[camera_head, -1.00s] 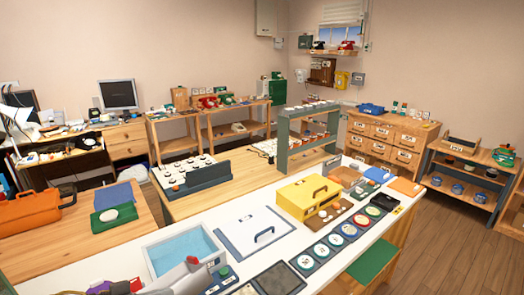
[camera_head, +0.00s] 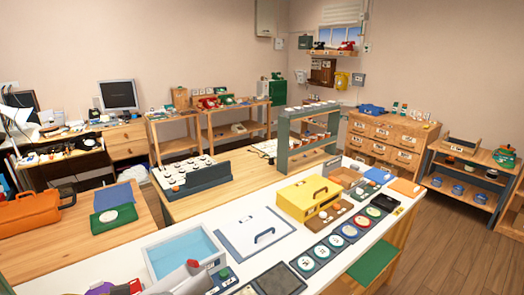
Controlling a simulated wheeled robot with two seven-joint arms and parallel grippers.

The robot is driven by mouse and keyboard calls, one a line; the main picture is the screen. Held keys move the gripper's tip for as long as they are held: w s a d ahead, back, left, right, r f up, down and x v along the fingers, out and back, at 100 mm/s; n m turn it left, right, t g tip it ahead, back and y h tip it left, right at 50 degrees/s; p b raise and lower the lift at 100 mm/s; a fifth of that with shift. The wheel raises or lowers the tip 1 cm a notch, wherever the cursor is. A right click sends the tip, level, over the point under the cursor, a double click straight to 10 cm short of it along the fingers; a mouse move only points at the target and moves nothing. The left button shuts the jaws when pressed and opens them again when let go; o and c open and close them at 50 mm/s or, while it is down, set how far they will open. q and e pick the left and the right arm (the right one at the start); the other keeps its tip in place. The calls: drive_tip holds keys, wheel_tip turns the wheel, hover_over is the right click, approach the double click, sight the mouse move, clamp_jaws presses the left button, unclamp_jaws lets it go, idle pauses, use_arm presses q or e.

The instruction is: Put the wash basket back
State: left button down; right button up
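A pale rectangular tank (camera_head: 187,254) with blue liquid or a blue floor stands on the white bench at the lower left. I cannot make out a separate wash basket in it. A flat white lid (camera_head: 243,226) with a dark edge and a handle lies right of the tank. A grey part with a red tip, seemingly my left gripper (camera_head: 190,275), crosses the tank's near side from the bottom edge. Its fingers are not clear, and I cannot tell whether it holds anything. My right gripper is not in view.
A yellow case (camera_head: 307,201) stands behind the lid. A row of round dials (camera_head: 335,243) and a dark flat tray (camera_head: 279,280) lie along the bench's near side. A green stool (camera_head: 376,262) stands in front. An orange toolbox (camera_head: 30,211) is on the left table.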

use_arm(q)
drive_tip(key=shift+s+a+f, duration=0.15)
drive_tip(key=shift+s+f, duration=0.05)
drive_tip(key=shift+f, duration=0.1)
drive_tip(key=shift+w+d+r, duration=0.2)
drive_tip(key=shift+w+r, duration=0.15)
drive_tip(key=shift+r, duration=0.2)
idle(0.6)
drive_tip(key=shift+s+a+f, duration=0.1)
drive_tip(key=shift+s+f, duration=0.2)
drive_tip(key=shift+f, duration=0.3)
drive_tip(key=shift+s+a, duration=0.1)
drive_tip(key=shift+a, duration=0.05)
drive_tip(key=shift+w+d+r, duration=0.25)
drive_tip(key=shift+w+r, duration=0.25)
drive_tip(key=shift+r, duration=0.15)
drive_tip(key=shift+s, duration=0.1)
